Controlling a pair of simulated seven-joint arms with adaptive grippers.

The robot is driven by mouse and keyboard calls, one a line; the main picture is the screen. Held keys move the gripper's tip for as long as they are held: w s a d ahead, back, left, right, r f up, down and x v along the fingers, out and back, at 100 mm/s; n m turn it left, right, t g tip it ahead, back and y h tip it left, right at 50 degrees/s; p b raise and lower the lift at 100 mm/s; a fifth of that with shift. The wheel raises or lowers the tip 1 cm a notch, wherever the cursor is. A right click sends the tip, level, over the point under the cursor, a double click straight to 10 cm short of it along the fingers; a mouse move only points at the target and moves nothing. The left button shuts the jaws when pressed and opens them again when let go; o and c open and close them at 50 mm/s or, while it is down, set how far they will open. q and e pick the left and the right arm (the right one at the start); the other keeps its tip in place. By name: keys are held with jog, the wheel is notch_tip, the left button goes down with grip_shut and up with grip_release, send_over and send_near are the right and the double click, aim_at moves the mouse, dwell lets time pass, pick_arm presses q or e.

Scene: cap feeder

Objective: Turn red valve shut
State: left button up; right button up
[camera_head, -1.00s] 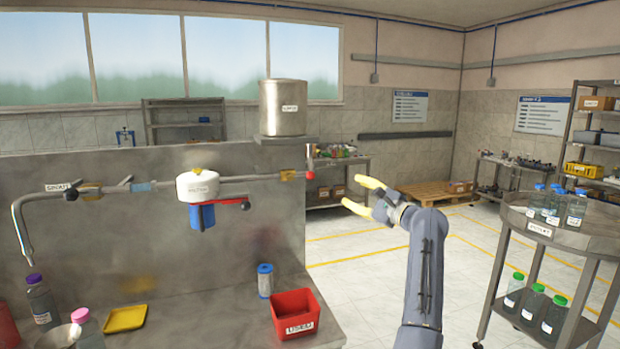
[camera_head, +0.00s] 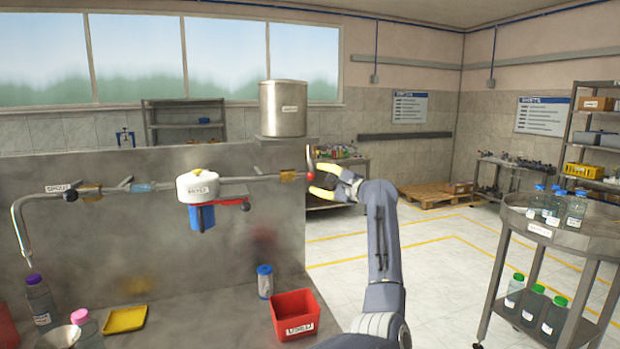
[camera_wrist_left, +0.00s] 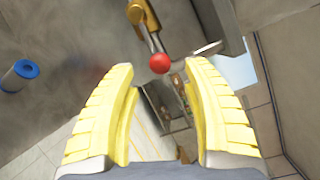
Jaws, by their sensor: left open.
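The valve's brass body (camera_head: 287,176) sits at the right end of the steel pipe. Its metal lever stands upright with a red ball knob (camera_head: 310,176) at its lower end. My left gripper (camera_head: 319,179) is open, its yellow fingers pointing left at the knob from the right. In the left wrist view the red knob (camera_wrist_left: 160,63) shows between the tips of the open gripper (camera_wrist_left: 161,68), with a gap to each finger. The brass body (camera_wrist_left: 138,12) lies beyond it. I cannot tell whether the knob is inside the jaws or just ahead of them. My right gripper is out of view.
A white filter housing (camera_head: 197,186) with a blue bowl and a red bar hangs on the pipe to the left. A steel tank (camera_head: 283,108) stands above the valve on a shelf. A red bin (camera_head: 293,310) and a blue-capped cylinder (camera_head: 265,283) are on the bench below.

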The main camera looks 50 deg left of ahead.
aim_at(313, 177)
pick_arm(q)
jog(key=shift+a, duration=2.65)
grip_shut()
